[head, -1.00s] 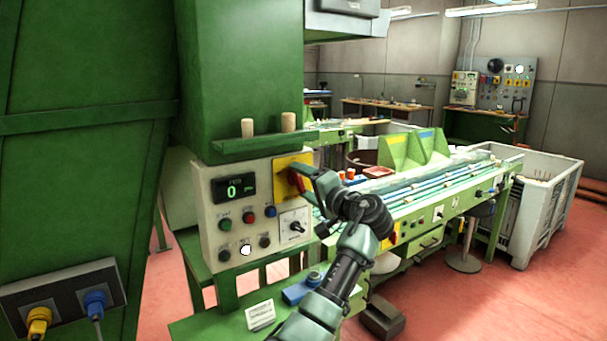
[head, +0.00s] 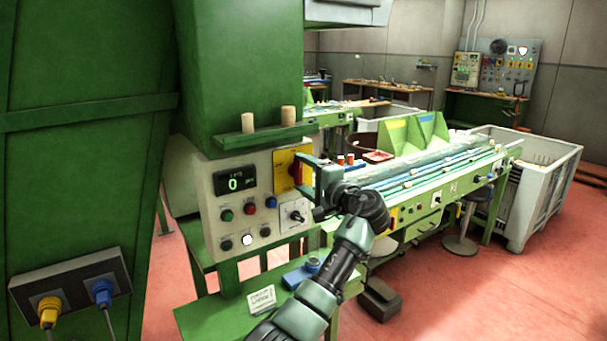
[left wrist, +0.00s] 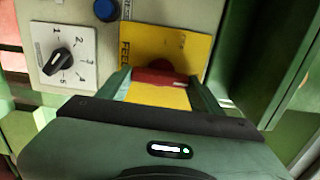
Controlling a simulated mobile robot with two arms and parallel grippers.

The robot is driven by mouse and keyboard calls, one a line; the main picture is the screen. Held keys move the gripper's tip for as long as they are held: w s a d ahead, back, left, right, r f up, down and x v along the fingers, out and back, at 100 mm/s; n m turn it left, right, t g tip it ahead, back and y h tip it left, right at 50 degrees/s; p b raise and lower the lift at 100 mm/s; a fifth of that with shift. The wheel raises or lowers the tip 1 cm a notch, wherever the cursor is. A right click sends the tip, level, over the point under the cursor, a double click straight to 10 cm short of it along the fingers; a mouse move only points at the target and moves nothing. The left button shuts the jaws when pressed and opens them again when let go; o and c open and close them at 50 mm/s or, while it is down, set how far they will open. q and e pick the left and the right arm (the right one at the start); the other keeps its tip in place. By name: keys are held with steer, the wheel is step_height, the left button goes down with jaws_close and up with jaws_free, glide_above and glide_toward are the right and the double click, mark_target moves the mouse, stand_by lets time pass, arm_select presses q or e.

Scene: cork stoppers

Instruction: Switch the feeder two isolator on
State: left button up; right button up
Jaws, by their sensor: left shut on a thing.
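The isolator is a red handle (head: 295,170) on a yellow plate (head: 281,178) at the upper right of the grey control box (head: 238,203). My left gripper (head: 303,173) is at the plate, shut on the red handle. In the left wrist view the red handle (left wrist: 165,78) lies between the two fingers, in front of the yellow plate (left wrist: 184,48), whose lettering starts "FEE" and is partly hidden. In the head view the handle looks roughly upright, partly covered by the gripper. My right gripper is not in view.
A numbered rotary selector (head: 293,214) sits just below the plate. A display (head: 235,183) and several push buttons are to its left. Two corks (head: 288,115) stand on the ledge above. A green conveyor bench (head: 430,195) is to the right, and a green post (left wrist: 240,50) is close beside the plate.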

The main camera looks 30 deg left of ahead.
arm_select(q)
steer(key=o, duration=1.4)
steer(key=shift+c, duration=0.2)
steer(key=shift+d, duration=0.15)
steer(key=shift+s+d+f, duration=0.1)
steer(key=shift+d+f, duration=0.05)
steer(key=shift+d, duration=0.15)
steer(key=b+v, duration=0.2)
steer(key=v, duration=0.5)
steer(key=shift+b, duration=0.4)
